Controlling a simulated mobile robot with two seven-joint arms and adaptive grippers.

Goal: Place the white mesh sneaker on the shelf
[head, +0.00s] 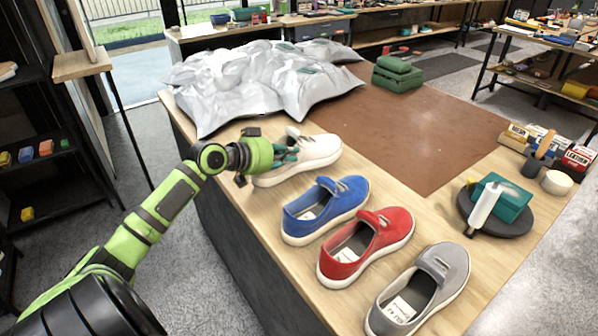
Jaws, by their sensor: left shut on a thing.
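The white sneaker (318,150) is at the far left end of a row of shoes on the workbench (426,208). My left gripper (284,156) reaches it from the left and is shut on its heel side; the fingers hide part of the shoe's opening. The shoe seems to rest on or just above the bench; I cannot tell which. A dark shelf unit (40,150) with several levels stands at the left edge. My right gripper is not in view.
A blue sneaker (330,212), a red sneaker (367,247) and a grey sneaker (420,290) stand close beside the white one. Crumpled white bags (235,80) lie behind it. A small wooden stand (82,65) rises between bench and shelf. The brown mat (420,130) is mostly clear.

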